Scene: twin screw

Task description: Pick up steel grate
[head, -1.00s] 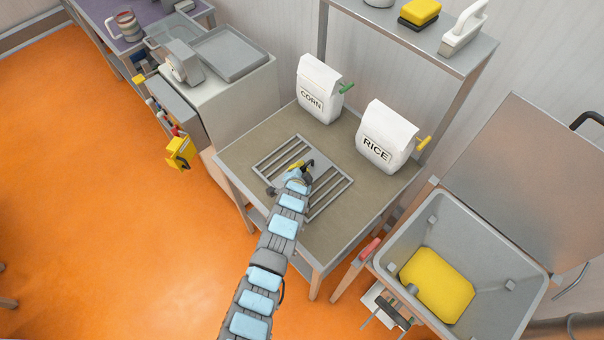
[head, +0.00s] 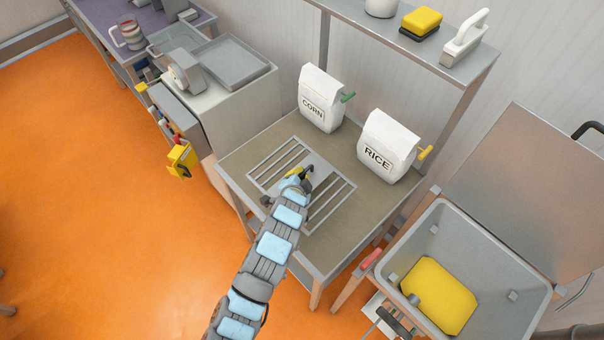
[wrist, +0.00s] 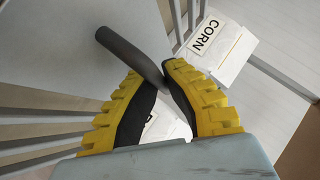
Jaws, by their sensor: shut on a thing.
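The steel grate (head: 335,205) is a flat grey frame with parallel bars and a plain middle plate, and sits over the brown-grey table top. In the wrist view its bars (wrist: 45,122) run along the left. My gripper (head: 297,180) is over the middle of the grate. In the wrist view its yellow, dark-padded fingers (wrist: 160,92) are closed on the dark rod-like handle (wrist: 128,50) of the grate. The grate looks about level; my arm hides part of its near side. Any gap under it is hard to judge.
A CORN bag (head: 321,98) and a RICE bag (head: 386,147) stand behind the grate on the table (head: 262,225). A shelf (head: 400,38) overhangs the back. At right is an open grey bin (head: 478,235) with a yellow block (head: 440,295). A grey machine (head: 185,110) stands at left.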

